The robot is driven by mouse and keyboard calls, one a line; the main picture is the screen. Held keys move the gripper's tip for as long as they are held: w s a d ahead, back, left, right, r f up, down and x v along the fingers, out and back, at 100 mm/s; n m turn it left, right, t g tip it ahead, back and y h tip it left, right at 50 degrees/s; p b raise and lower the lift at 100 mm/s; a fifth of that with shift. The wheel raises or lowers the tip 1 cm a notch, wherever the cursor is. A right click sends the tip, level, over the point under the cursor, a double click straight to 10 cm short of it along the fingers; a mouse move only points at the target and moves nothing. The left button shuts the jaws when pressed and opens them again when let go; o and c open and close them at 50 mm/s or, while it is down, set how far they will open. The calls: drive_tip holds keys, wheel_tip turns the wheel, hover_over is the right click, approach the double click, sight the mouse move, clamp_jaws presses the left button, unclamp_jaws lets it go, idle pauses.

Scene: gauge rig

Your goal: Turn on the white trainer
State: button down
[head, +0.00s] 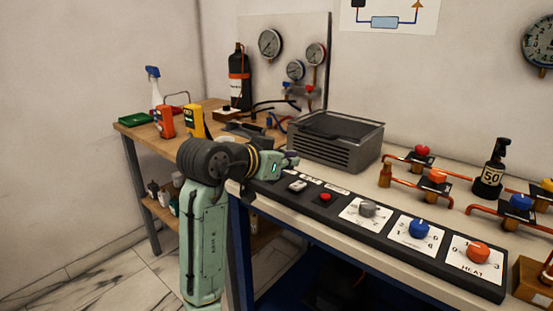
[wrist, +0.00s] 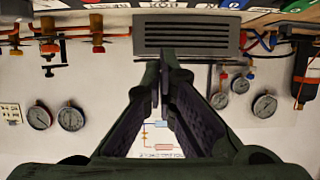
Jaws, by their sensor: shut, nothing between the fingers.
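The white trainer (head: 405,225) is a pale-topped bench with a sloping black control panel (head: 385,243) along its front edge. The panel bears a white rocker switch (head: 298,186), a red button (head: 325,197), and grey (head: 368,208), blue (head: 420,228) and orange-red (head: 478,252) knobs. Whether the rocker is on or off is too small to tell. My gripper (head: 291,160) is at the panel's left end, left of and above the rocker, and partly covers that end. In the wrist view my gripper (wrist: 163,72) is shut and empty, its fingers together.
A grey vented box (head: 335,142) stands on the trainer behind the panel; it also shows in the wrist view (wrist: 187,35). A wooden bench (head: 140,132) at the left holds orange and yellow meters. Copper pipes with valves (head: 433,182) run along the trainer's right.

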sight(292, 194)
drive_tip(key=shift+x, duration=1)
drive_tip(key=f, duration=0.2)
drive_tip(key=shift+s+a+f, duration=0.15)
drive_tip(key=shift+a+f, duration=0.05)
drive_tip(key=shift+f, duration=0.1)
drive_tip(key=shift+s+f, duration=0.1)
drive_tip(key=shift+f, duration=0.55)
